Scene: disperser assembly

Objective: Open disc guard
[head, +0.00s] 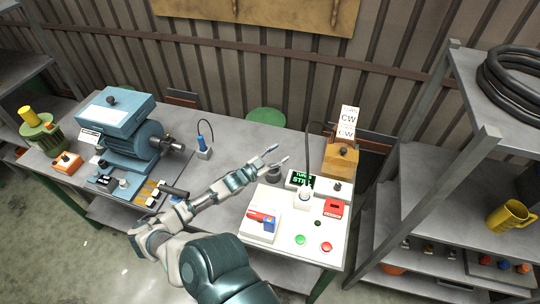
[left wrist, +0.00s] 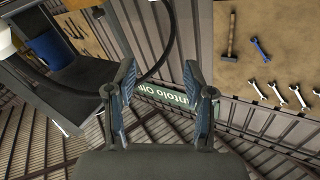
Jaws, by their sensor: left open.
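I cannot pick out a disc guard for certain in either view. A white control panel (head: 285,247) with a lit green display (head: 303,181), buttons and a black cable lies on the right part of the bench. My left gripper (head: 278,155) is open and empty, reaching over the bench just behind the panel's left side. A small dark round part (head: 274,174) sits right below it, apart from the fingers. In the left wrist view the two fingers (left wrist: 162,68) stand apart with nothing between them. My right gripper is out of view.
A blue motor (head: 133,142) with a shaft stands on the bench's left. A wooden block with CW cards (head: 341,157) stands at the right rear. A tool board (left wrist: 275,50) hangs on the wall.

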